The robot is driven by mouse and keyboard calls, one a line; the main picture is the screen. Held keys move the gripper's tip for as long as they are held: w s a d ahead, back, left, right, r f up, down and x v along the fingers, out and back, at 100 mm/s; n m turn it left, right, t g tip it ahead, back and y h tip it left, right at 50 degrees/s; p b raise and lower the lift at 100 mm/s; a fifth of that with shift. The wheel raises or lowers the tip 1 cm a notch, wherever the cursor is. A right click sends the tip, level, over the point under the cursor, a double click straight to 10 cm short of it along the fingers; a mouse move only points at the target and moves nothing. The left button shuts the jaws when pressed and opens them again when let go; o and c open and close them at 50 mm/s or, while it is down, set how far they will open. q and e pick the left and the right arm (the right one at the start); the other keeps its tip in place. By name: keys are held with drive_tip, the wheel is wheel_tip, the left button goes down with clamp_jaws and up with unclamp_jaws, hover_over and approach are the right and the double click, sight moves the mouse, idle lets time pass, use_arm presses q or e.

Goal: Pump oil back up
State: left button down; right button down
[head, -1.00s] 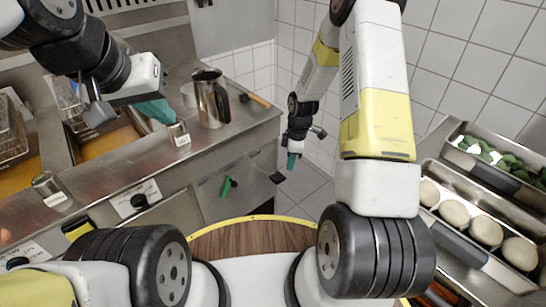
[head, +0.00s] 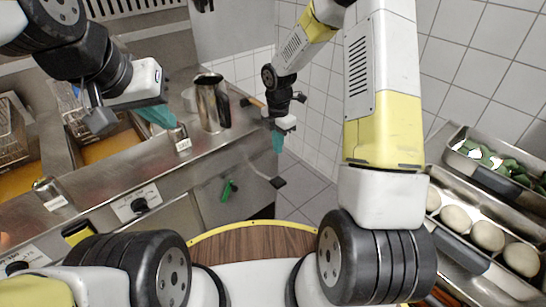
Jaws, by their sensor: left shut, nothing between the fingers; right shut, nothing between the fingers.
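The steel fryer (head: 160,170) stands at the left, with oil in the vats (head: 110,143). A green lever (head: 229,190) sticks out from its lower front panel. A black dial (head: 140,205) is on the front face. Small labelled metal posts stand on the front ledge, one at the right (head: 179,132) and one at the left (head: 47,189). My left gripper (head: 160,116) has its teal fingers shut beside the right post; I cannot tell if they touch it. My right gripper (head: 277,142) is shut and empty, pointing down near the fryer's right end, above the green lever's height.
A steel jug (head: 211,103) stands on the fryer top behind the right post. A frying basket (head: 12,135) is at the far left. Steel trays with dough balls (head: 487,236) and green vegetables (head: 500,162) are at the right. Tiled floor is open beyond the fryer's right end.

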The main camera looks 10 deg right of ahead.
sight(277, 181)
drive_tip(key=shift+f, duration=0.1)
wheel_tip(277, 181, down, 14)
drive_tip(key=shift+r, duration=0.1)
idle(0.5)
idle(0.4)
